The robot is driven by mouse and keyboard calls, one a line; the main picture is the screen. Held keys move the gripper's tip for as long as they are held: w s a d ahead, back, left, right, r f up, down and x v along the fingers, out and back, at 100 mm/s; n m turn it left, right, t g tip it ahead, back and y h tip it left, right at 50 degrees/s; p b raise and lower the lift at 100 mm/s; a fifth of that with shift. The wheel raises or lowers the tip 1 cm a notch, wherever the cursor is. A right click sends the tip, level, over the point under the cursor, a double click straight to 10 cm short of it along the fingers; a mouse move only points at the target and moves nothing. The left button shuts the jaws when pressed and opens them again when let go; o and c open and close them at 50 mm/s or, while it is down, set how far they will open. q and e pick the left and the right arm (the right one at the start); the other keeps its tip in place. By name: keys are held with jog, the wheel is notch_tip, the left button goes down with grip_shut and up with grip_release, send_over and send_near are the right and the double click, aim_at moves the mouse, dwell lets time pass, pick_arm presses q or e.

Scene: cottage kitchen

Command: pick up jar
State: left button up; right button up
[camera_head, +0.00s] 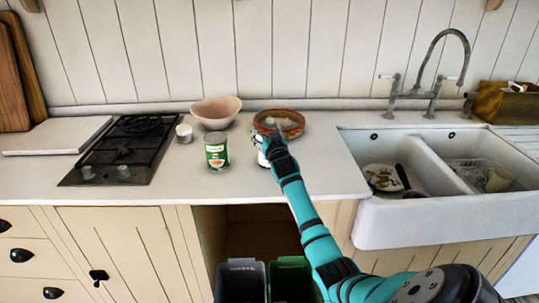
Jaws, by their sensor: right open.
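My right gripper (268,142) is over the counter, with my teal arm reaching up to it from the lower right. It is open, in front of a round reddish-brown dish (290,121). A small white object (262,158), perhaps a jar, stands right at the gripper's left side and is partly hidden by it. I cannot tell whether they touch. A small white jar-like pot (184,133) stands farther left, beside the hob. My left gripper is not in view.
A green-labelled can (216,151) stands left of the gripper, with a pinkish bowl (216,111) behind it. A black hob (121,150) is at left. A white double sink (393,220) with dishes is at right. Two bins (240,282) stand below the counter.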

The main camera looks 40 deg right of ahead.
jog(key=shift+f, duration=0.1)
grip_shut()
dwell(0.6)
